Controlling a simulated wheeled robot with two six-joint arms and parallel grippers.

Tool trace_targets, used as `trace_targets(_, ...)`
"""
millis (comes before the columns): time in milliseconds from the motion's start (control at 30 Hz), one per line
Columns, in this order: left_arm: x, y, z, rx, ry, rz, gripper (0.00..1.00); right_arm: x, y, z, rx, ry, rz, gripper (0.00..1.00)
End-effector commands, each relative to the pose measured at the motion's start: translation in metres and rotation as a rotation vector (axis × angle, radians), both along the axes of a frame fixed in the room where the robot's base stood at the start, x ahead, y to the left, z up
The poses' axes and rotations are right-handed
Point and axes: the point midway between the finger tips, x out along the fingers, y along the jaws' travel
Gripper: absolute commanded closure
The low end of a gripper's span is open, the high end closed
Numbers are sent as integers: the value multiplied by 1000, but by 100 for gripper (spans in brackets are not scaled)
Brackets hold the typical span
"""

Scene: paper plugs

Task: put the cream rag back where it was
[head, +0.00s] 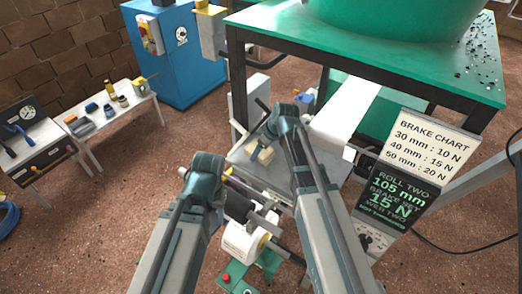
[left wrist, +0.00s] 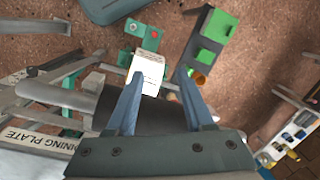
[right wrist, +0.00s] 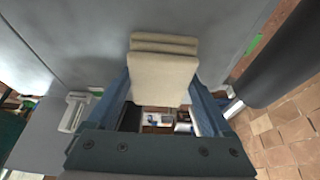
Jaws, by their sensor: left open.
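The cream rag (right wrist: 163,78) is a folded, layered pad between the fingers of my right gripper (right wrist: 163,88) in the right wrist view. Both fingers meet its side edges, and the fingertips are partly hidden behind it. In the head view the rag (head: 263,154) shows small and pale against a grey plate (head: 240,160), just below my right gripper (head: 262,135). I cannot tell if it touches the plate. My left gripper (head: 207,187) is open and empty, lower left of the rag. Its fingers (left wrist: 160,76) also show in the left wrist view, with a white roll beyond them.
A white paper web (head: 345,105) runs down to the right of the plate. The brake chart sign (head: 425,145) stands further right. A white roll (head: 240,243) sits below my left gripper. A white bench (head: 110,112) with small items is at the left. The floor between is clear.

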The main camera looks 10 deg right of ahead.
Motion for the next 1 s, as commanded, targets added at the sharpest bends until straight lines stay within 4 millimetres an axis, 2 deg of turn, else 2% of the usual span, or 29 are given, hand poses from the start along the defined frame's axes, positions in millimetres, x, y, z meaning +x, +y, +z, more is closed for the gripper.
trace_targets(167, 0, 0, -1, 0, 0, 0, 48, -5, 0, -3, -12, 13, 8, 0)
trace_targets(367, 0, 0, 11, 0, 0, 0, 48, -7, -1, 10, -11, 12, 10, 0)
trace_targets(1000, 0, 0, 106, -1, 0, 1, 48, -31, -30, 106, -5, 8, 4, 0)
